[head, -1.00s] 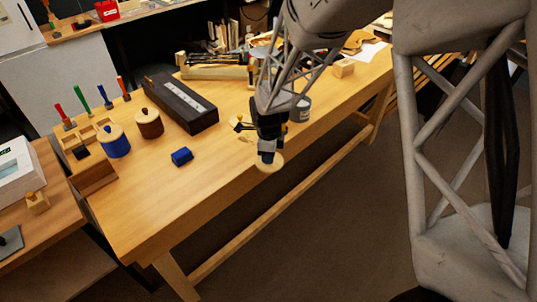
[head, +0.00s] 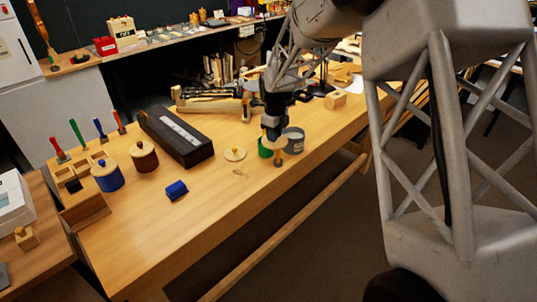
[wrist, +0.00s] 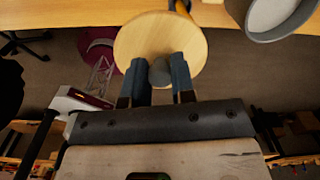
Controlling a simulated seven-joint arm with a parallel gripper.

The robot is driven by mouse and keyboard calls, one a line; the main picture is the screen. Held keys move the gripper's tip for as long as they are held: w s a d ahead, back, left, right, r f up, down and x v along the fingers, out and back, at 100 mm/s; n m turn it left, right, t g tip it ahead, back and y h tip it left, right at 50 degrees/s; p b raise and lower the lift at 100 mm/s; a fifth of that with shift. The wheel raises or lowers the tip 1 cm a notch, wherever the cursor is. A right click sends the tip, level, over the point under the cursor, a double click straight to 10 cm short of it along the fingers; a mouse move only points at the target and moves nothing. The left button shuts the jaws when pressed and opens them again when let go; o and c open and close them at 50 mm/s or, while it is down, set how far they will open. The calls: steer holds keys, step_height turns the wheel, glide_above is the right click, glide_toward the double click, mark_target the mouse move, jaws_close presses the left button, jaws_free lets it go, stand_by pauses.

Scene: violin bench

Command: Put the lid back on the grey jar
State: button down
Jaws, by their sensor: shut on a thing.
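My gripper (head: 274,132) is shut on the grey knob (wrist: 160,72) of a round pale wooden lid (wrist: 152,38). The lid is held flat, and only part of it shows under the fingers in the head view. The grey jar (head: 294,142) stands open near the front edge of the bench, just right of my gripper. In the wrist view the jar (wrist: 278,18) is at the top right, apart from the lid. The lid is beside the jar, not over its mouth.
A blue block (head: 177,190), lidded blue jar (head: 107,178), lidded brown jar (head: 144,158) and long dark case (head: 177,138) stand farther left.

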steer(key=w+d, duration=0.4)
steer(key=w, duration=0.2)
steer(key=w+d+r+m, duration=0.1)
steer(key=w+d, duration=0.3)
steer(key=w, duration=0.3)
steer(key=shift+w+d+r, duration=0.25)
steer(key=shift+w+r, duration=0.05)
steer(key=shift+f, duration=0.2)
step_height(320, 180, down, 6)
stand_by(0.4)
steer(key=shift+f, duration=0.2)
stand_by(2.2)
steer(key=shift+c, duration=2)
jaws_free()
steer(key=shift+r, duration=0.15)
